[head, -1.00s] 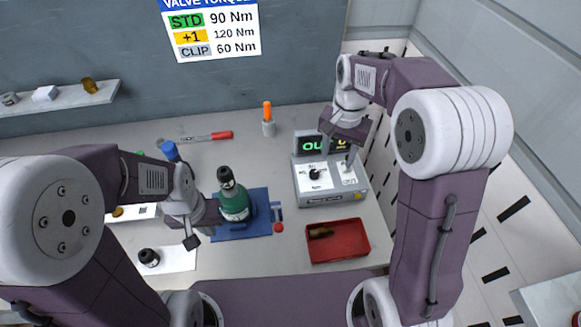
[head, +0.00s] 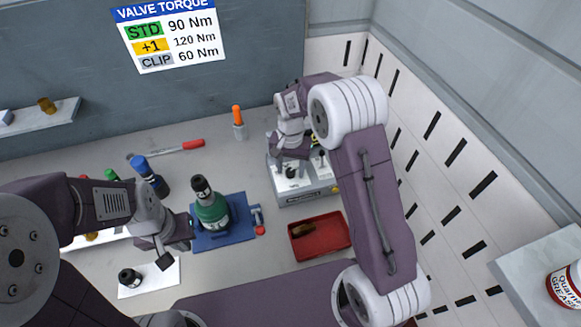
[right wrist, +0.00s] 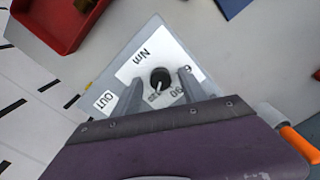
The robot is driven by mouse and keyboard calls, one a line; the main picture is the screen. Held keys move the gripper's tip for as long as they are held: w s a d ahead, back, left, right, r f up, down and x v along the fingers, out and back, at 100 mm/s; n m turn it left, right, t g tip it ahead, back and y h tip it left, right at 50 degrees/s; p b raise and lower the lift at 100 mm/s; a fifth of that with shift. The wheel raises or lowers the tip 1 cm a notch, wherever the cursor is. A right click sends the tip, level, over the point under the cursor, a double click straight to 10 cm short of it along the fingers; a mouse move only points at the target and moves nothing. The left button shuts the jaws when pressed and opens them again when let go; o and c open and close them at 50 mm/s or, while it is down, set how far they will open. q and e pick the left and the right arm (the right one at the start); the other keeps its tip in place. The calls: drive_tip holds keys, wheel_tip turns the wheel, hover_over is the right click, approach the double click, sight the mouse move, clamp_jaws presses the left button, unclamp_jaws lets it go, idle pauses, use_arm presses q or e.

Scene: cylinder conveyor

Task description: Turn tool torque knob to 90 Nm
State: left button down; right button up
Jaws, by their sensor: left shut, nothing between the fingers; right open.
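The grey tool box (head: 309,197) stands at the back right of the table in the head view. My right gripper (right wrist: 160,90) is open over the dial, one finger on each side of the knob; contact cannot be told. It also shows in the head view (head: 290,160), covering the display. My left gripper (head: 178,252) is shut and empty, left of the green bottle.
A red tray (head: 330,243) with a brown item lies in front of the box. An orange-handled tool (head: 238,120) stands behind. The wall sign (head: 170,35) reads STD 90 Nm, +1 120 Nm, CLIP 60 Nm.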

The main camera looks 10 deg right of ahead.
clamp_jaws()
drive_tip(key=shift+n, duration=0.3)
drive_tip(key=shift+r+n+p, duration=0.1)
drive_tip(key=shift+n+p, duration=0.35)
drive_tip(key=shift+n, duration=0.15)
drive_tip(key=n+p, duration=0.1)
drive_tip(key=n, duration=0.2)
drive_tip(key=shift+n, duration=0.3)
drive_tip(key=n+p, duration=0.1)
drive_tip(key=n, duration=0.2)
drive_tip(key=shift+w+n+p, duration=0.1)
drive_tip(key=shift+n+p, duration=0.2)
drive_tip(key=shift+n, duration=1.3)
